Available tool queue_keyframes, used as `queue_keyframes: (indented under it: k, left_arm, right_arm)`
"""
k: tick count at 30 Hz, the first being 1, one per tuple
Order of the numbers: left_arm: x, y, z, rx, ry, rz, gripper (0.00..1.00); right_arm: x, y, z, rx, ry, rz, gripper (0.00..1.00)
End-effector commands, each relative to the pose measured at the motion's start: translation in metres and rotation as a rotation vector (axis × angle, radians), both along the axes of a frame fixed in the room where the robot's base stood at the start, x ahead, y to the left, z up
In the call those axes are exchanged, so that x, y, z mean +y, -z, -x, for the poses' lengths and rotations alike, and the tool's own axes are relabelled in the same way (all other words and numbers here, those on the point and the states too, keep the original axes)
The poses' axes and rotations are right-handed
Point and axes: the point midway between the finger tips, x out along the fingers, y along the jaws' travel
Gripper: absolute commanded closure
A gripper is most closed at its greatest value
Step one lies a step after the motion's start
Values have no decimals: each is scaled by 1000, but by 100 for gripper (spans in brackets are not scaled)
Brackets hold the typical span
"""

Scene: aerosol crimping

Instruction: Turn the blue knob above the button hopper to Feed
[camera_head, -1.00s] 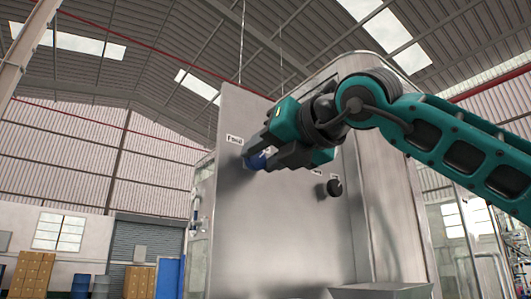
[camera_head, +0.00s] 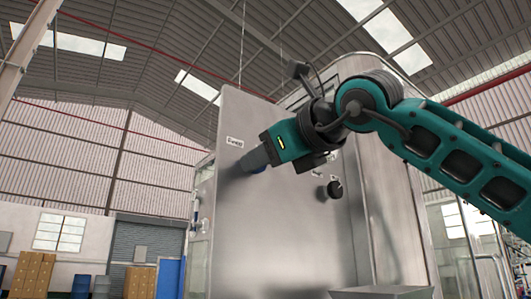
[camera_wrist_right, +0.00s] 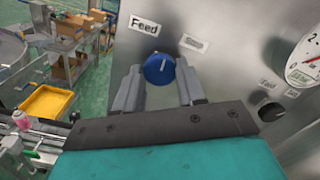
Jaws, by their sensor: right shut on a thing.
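The blue knob (camera_wrist_right: 159,69) sits on the upright steel panel (camera_head: 280,220), between the two fingertips of my right gripper (camera_wrist_right: 158,84) in the right wrist view. The fingers are shut on it from both sides. In the head view only a sliver of the blue knob (camera_head: 259,170) shows beneath my right gripper (camera_head: 254,163). The "Feed" label (camera_wrist_right: 145,25) is above and slightly left of the knob in the wrist view. A second label (camera_wrist_right: 194,44), too blurred to read, is to its upper right. I cannot read the knob's pointer. My left gripper is not in view.
A black knob (camera_head: 335,188) with small labels is lower right on the same panel. A round gauge (camera_wrist_right: 303,62) is at the right edge of the wrist view. A metal hopper rim (camera_head: 380,292) is below. A yellow bin (camera_wrist_right: 47,101) lies left.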

Motion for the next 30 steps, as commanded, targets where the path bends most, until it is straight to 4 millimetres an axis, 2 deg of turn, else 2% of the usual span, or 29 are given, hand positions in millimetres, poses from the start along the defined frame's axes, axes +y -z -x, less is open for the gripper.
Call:
queue_keyframes:
  k: [18,30]
  left_arm:
    - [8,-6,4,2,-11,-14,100]
    - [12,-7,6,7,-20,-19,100]
  right_arm:
    - [0,-1,1,-321,-1,437,91]
    - [1,0,1,-421,-3,574,91]
